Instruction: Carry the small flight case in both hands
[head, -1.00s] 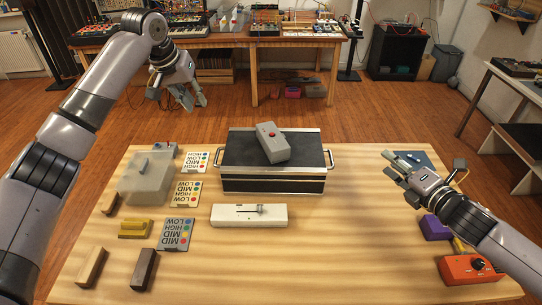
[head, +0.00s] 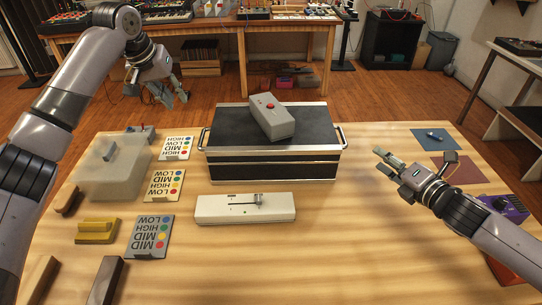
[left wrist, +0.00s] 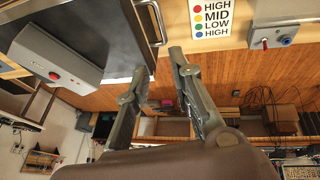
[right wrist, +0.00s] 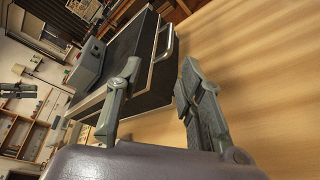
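The small flight case (head: 235,165) is black with silver edges and stands upright at the table's far edge, a handle on each end. A grey box with a red button (head: 272,120) lies on its lid. My left gripper (head: 163,92) is open and empty, beyond the table's far edge, left of the case and apart from it. The left wrist view shows the case (left wrist: 95,40) and its left handle near the open fingers. My right gripper (head: 388,172) is open and empty above the table, right of the case. The case (right wrist: 135,50) and its right handle show in the right wrist view.
A white slider box (head: 215,208) lies in front of the case. Label cards (head: 148,237), a translucent bin (head: 110,170) and several blocks fill the left side. Blue (head: 415,133) and red mats and a purple pedal (head: 503,206) lie right. The front middle is clear.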

